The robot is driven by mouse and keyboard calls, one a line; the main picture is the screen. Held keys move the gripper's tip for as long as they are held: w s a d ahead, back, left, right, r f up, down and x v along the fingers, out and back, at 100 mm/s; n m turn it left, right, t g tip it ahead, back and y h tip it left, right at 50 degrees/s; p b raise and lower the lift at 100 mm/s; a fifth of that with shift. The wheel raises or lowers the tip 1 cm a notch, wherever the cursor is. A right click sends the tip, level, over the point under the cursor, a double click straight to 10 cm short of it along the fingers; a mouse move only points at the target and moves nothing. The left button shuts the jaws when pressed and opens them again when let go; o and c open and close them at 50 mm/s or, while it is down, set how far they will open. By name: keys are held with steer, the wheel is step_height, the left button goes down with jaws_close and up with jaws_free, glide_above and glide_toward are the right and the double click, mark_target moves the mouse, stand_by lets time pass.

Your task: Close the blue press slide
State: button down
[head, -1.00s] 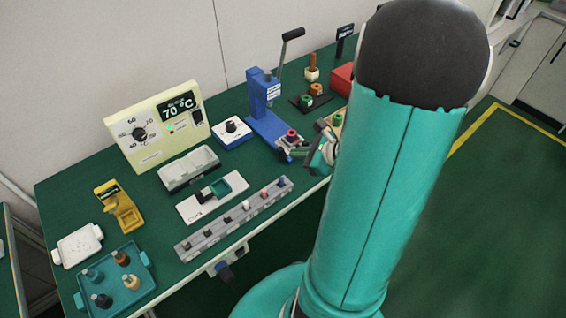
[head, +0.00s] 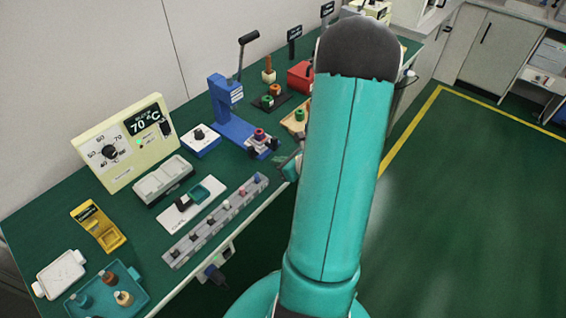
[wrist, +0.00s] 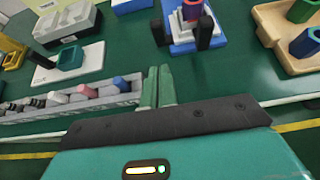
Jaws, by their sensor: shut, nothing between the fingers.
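The blue press (head: 228,105) stands on the green bench with its lever raised. Its slide (head: 262,143) sticks out at the front of the base and carries a small part with a red top (head: 259,133). In the wrist view the blue slide (wrist: 186,47) shows near the top, with a dark upright on each side and the part between them. My gripper (wrist: 158,70) is shut and empty, its green fingertips side by side. It is in front of the slide, apart from it. In the head view my arm hides most of the gripper.
A grey rack (head: 216,218) with several small pegs lies left of the gripper along the bench edge. A wooden tray (wrist: 262,28) with coloured rings is to the right of the slide. Behind the rack are a white plate with a teal cup (wrist: 70,57) and a grey box.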

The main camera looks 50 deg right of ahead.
mark_target(253, 153)
steer(key=x, duration=0.2)
steer(key=r+x, duration=0.1)
steer(key=x, duration=0.4)
steer(key=shift+w, duration=1.05)
